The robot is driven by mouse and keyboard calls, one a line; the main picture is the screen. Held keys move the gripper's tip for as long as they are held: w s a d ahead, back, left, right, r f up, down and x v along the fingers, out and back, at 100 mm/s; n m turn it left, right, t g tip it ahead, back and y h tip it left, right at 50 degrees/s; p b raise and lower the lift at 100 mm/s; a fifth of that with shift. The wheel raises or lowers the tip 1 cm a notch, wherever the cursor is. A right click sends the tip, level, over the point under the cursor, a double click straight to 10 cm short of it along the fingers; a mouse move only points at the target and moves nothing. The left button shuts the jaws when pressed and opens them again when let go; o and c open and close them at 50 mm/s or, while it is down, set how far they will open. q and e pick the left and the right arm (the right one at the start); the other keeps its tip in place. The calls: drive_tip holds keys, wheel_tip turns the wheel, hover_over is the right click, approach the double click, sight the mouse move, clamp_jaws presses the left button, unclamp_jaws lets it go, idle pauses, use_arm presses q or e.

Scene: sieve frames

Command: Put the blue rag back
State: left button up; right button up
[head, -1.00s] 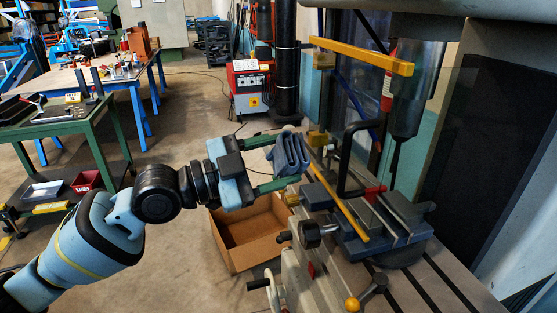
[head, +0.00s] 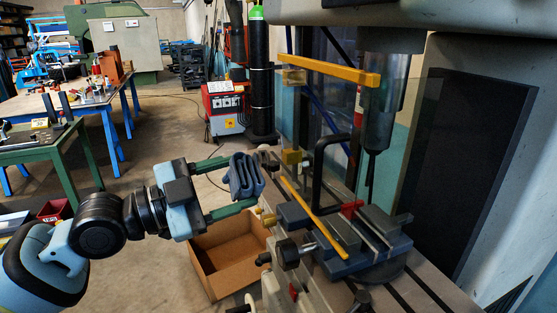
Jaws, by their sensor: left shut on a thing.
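The blue rag (head: 243,176) is a folded grey-blue cloth. My left gripper (head: 240,184), with green fingers, is shut on it and holds it in the air. The rag is beside the left end of the milling machine's table, level with the vise. An open cardboard box (head: 208,262) stands on the floor, below the gripper in the picture. Its inside looks empty where I can see it. My right gripper is not in view.
A drill spindle (head: 380,90) hangs above. A green bench (head: 40,148) and a red welder (head: 223,105) stand farther off.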

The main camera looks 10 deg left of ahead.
use_arm(q)
wheel_tip(320, 180, down, 8)
drive_tip(key=d+n+t+y, duration=0.3)
drive_tip(key=t+y, duration=0.1)
drive_tip(key=s+a+f+n+t+y, duration=0.1)
drive_tip(key=s+a+f+n+y, duration=0.1)
drive_tip(key=f+y, duration=0.3)
drive_tip(key=s+a+f+n+t+y, duration=0.2)
drive_tip(key=s+a+f+n+y, duration=0.1)
drive_tip(key=a+f+n+y, duration=0.2)
drive_tip(key=shift+s+a+f+y, duration=0.25)
drive_tip(key=shift+a+f+y, duration=0.05)
drive_tip(key=shift+f, duration=0.55)
drive_tip(key=shift+s, duration=0.1)
